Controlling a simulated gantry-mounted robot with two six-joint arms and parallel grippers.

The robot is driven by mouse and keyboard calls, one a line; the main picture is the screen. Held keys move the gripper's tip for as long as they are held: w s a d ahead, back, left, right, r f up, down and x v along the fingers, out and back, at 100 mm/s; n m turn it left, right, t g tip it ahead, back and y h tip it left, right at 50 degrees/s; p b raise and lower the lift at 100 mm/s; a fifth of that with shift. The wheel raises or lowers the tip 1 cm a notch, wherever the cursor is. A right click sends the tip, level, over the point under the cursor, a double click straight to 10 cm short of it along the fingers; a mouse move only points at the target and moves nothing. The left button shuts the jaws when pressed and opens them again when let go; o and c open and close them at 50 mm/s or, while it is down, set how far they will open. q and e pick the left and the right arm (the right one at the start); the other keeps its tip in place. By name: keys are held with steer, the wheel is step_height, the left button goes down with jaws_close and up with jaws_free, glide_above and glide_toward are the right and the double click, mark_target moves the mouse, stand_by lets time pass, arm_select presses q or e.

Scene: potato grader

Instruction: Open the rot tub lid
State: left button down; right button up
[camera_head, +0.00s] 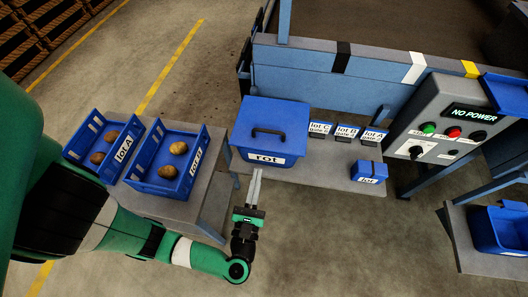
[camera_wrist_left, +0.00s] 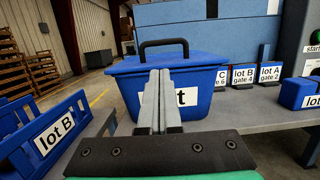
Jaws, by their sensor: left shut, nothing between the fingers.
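The rot tub (camera_head: 266,158) is a blue box with a white "rot" label, standing on a grey bench. Its blue lid (camera_head: 272,115) is on and has a black handle (camera_head: 268,131) on top. In the left wrist view the lid's handle (camera_wrist_left: 163,44) rises just beyond the fingertips. My left gripper (camera_head: 256,172) is shut and empty, in front of the tub near its label. In the left wrist view its fingers (camera_wrist_left: 160,76) cover part of the label. Whether they touch the tub, I cannot tell. My right gripper is not in view.
Blue crates lot A (camera_head: 103,143) and lot B (camera_head: 166,160), each holding potatoes, stand left of the tub. Small lot labels (camera_head: 345,131) and a small blue box (camera_head: 369,171) are to its right. A control panel (camera_head: 445,130) reads "NO POWER". A blue bin (camera_head: 499,230) stands far right.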

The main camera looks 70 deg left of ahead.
mark_target(264, 148)
arm_select(q)
steer(key=b+x, duration=0.1)
steer(key=x, duration=0.9)
steer(key=shift+r, duration=0.15)
